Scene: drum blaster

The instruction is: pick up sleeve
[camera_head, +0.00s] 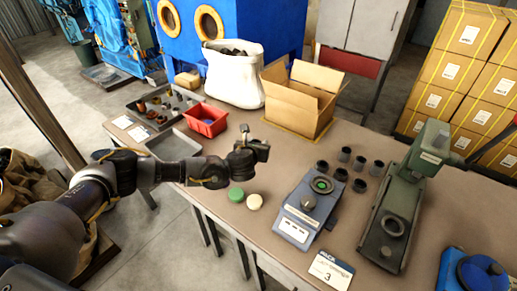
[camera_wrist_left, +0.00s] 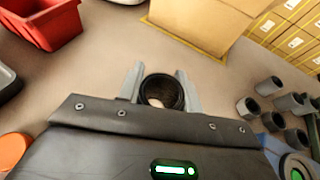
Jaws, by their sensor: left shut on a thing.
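My left gripper (camera_head: 262,148) reaches in from the left and hangs over the middle of the table. In the left wrist view, its two grey fingers (camera_wrist_left: 161,88) are closed on a dark ring-like sleeve (camera_wrist_left: 163,92), one finger on each side. I look into its open round end. In the head view the held sleeve is hard to make out. Several other dark and grey sleeves (camera_head: 345,154) stand grouped on the table to the right of the gripper. They also show at the right of the left wrist view (camera_wrist_left: 270,87). My right gripper is not in view.
An open cardboard box (camera_head: 297,108) and a red bin (camera_head: 206,120) stand behind the gripper. A blue-grey device (camera_head: 295,223) and a green press (camera_head: 398,215) stand to the right.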

